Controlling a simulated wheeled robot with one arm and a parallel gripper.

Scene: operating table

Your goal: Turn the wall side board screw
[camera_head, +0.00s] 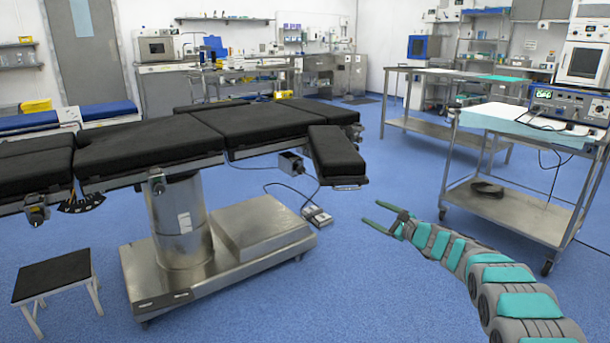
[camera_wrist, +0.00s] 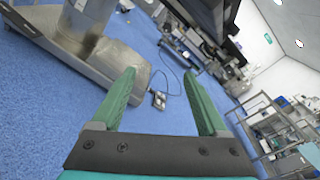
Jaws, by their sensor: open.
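The operating table has black pads (camera_head: 150,150) on a steel column (camera_head: 180,220) and a wide metal base (camera_head: 262,225). A narrow padded board (camera_head: 336,157) angles off its right end. A small metal clamp block (camera_head: 290,162) shows under the table edge beside this board. I cannot make out which part is the wall side board screw. My gripper (camera_head: 370,212), with green fingers, is open and empty above the blue floor, to the right of and apart from the table. In the wrist view my gripper (camera_wrist: 160,75) points toward the tilted table base (camera_wrist: 115,62), with nothing between the fingers.
A foot pedal (camera_head: 317,215) with a cable lies on the floor by the table base. A black-topped step stool (camera_head: 50,275) stands at the front left. A steel cart (camera_head: 510,212) with a device on top stands to the right. Blue floor is clear around my gripper.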

